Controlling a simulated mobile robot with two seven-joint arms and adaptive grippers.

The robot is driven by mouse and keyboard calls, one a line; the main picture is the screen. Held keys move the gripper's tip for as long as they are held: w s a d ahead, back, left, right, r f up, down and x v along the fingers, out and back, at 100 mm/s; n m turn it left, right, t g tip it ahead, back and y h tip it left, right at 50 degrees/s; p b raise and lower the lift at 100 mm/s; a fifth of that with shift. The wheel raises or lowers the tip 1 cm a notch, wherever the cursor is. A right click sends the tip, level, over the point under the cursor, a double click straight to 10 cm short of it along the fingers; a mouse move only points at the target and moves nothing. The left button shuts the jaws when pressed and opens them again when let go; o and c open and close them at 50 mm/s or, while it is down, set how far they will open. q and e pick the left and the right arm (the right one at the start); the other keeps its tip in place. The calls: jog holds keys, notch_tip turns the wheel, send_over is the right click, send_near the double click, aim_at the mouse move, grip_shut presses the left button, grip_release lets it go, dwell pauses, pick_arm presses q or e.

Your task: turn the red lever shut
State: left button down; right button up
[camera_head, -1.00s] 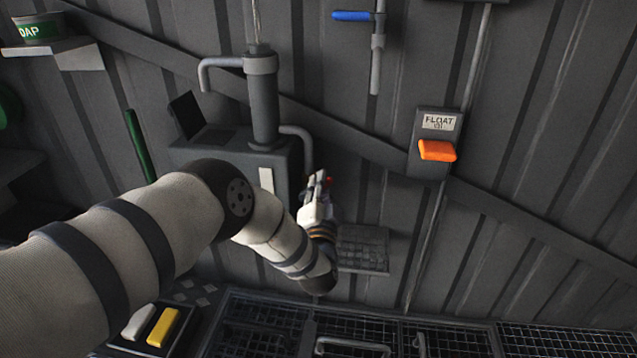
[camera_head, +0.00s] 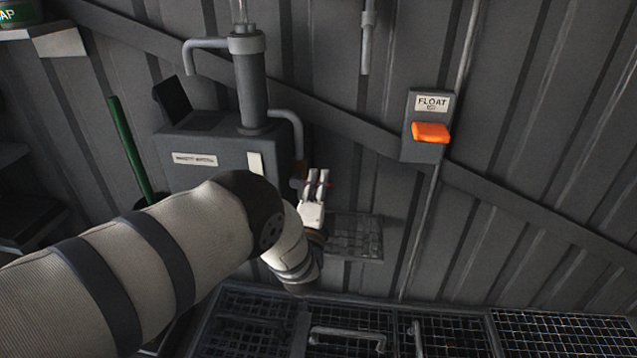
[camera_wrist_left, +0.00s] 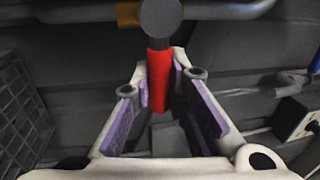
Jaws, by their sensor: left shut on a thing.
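The red lever (camera_wrist_left: 159,78) shows in the left wrist view as a short red handle hanging from a round grey pivot (camera_wrist_left: 160,14) on a horizontal pipe. My left gripper (camera_wrist_left: 162,98), with purple finger pads, has its fingers on either side of the handle's lower part and is shut on it. In the head view my left gripper (camera_head: 317,180) is just right of the grey tank box, below its bent outlet pipe. There the lever is almost wholly hidden by the fingers. My right gripper is not in view.
The grey box (camera_head: 208,161) with a vertical cylinder (camera_head: 251,92) stands left of the gripper. An orange FLOAT switch (camera_head: 431,132) is on the wall at right. A mesh shelf (camera_head: 355,238) is just right of my wrist, and grated crates (camera_head: 450,325) lie below.

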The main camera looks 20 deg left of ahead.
pick_arm(q)
jog(key=shift+a+f, duration=0.1)
jog(key=shift+f, duration=0.1)
dwell(0.4)
jog(key=c, duration=1.8)
grip_release()
jog(key=v, duration=1.2)
jog(key=shift+s, duration=0.1)
